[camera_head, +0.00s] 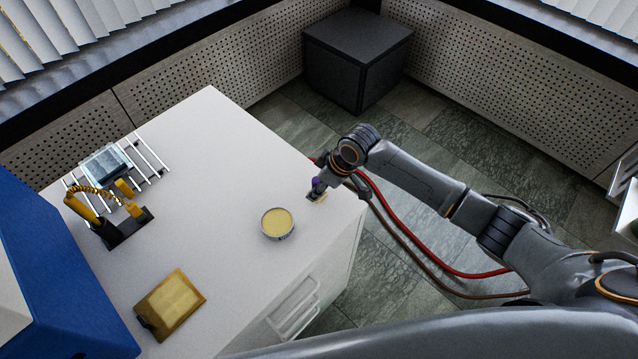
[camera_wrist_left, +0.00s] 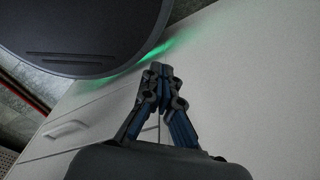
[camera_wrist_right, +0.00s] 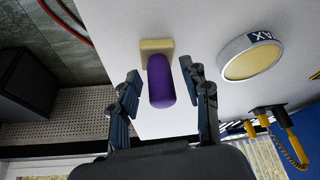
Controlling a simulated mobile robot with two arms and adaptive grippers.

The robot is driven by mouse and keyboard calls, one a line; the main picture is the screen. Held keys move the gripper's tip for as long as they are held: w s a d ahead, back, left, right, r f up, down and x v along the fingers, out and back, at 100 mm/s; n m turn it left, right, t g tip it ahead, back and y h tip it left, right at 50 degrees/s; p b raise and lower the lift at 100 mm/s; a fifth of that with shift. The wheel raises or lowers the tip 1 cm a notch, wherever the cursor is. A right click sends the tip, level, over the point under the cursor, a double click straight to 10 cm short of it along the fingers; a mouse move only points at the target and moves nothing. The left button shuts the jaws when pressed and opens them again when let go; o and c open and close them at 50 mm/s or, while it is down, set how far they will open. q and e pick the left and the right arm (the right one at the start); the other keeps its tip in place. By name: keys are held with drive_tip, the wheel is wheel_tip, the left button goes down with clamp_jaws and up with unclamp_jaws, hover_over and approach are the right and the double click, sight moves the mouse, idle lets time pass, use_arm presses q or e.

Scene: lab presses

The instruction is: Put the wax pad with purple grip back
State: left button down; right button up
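The wax pad is a pale yellow block (camera_wrist_right: 156,46) with a purple grip (camera_wrist_right: 160,82). In the head view its purple grip (camera_head: 315,183) shows near the table's right edge. My right gripper (camera_wrist_right: 160,80) is open, with the purple grip between its fingers and a visible gap at the left finger. In the head view my right gripper (camera_head: 317,189) partly hides the pad. A round tin with yellow wax (camera_head: 277,222) stands to the left of the pad; its WAX label (camera_wrist_right: 262,38) shows in the right wrist view. My left gripper (camera_wrist_left: 157,72) is shut and empty.
A framed yellow panel (camera_head: 171,303) lies near the front left of the white table (camera_head: 215,190). A black stand with yellow tools (camera_head: 122,228), a rack with a glassy block (camera_head: 105,163) and a blue machine (camera_head: 55,280) are at the left. The table's middle is clear.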

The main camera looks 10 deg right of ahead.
drive_tip(key=shift+d+r, duration=0.1)
drive_tip(key=shift+r, duration=0.4)
drive_tip(key=v, duration=1.1)
drive_tip(key=shift+r+b, duration=0.2)
drive_tip(key=shift+b, duration=0.15)
drive_tip(key=shift+s, duration=0.1)
idle(0.5)
